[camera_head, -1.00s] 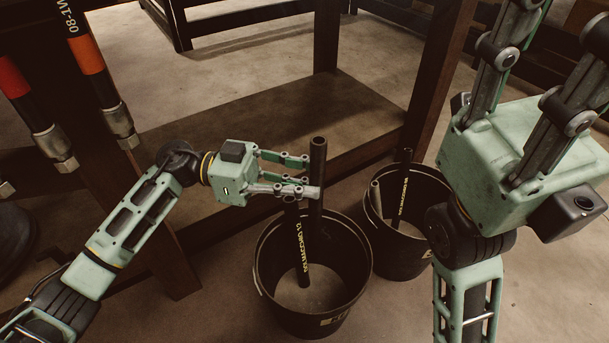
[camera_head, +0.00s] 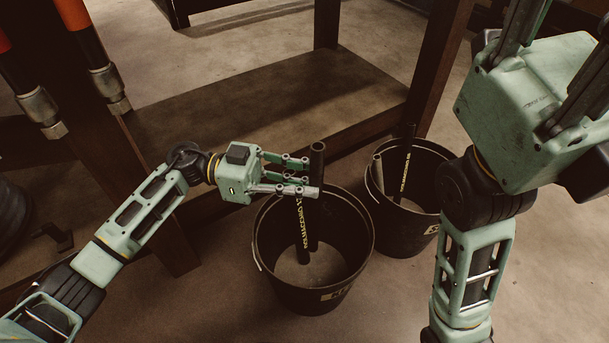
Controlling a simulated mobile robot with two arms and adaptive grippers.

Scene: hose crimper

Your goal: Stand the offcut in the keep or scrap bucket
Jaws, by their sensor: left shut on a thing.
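My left gripper (camera_head: 306,177) reaches in from the left over the near bucket (camera_head: 265,262), its fingers closed on a black hose piece (camera_head: 317,160). That piece is upright, its top above the fingers and its lower part inside the bucket. Whether its lower end touches the bucket floor is unclear. A second black piece with yellow lettering (camera_head: 302,230) stands beside it, slightly tilted; its top is hidden by the fingers. The other bucket (camera_head: 400,232) stands right and behind, with hose pieces (camera_head: 403,165) in it. My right gripper (camera_head: 535,105) is at the upper right, its fingertips outside the picture.
A dark wooden bench with a low shelf (camera_head: 270,105) stands behind the buckets. Hoses with metal end fittings (camera_head: 110,85) hang at the upper left. A dark coil (camera_head: 12,222) lies at the left edge. Open floor (camera_head: 390,300) lies in front of the buckets.

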